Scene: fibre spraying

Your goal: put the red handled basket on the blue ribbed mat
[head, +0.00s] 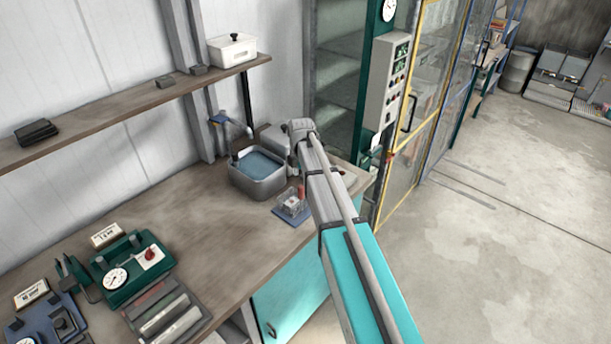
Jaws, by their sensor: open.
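The small pale basket (290,203) with a red upright handle (301,192) is near the front edge of the workbench, just left of my arm. It appears upright over the blue mat (281,214), whose edge shows around its base. The mat's ribs are too small to make out. I cannot tell for certain whether the basket rests fully on the mat. My arm reaches up from the lower right, and its bent joint is beside the sink. My gripper cannot be made out; the arm hides that area.
A grey basin of water (258,176) with a tap is behind the basket. A green gauge device (131,268), a tray of grey bars (163,312) and a blue fixture (50,322) occupy the left bench. The bench middle (205,215) is clear. A shelf (110,118) runs above.

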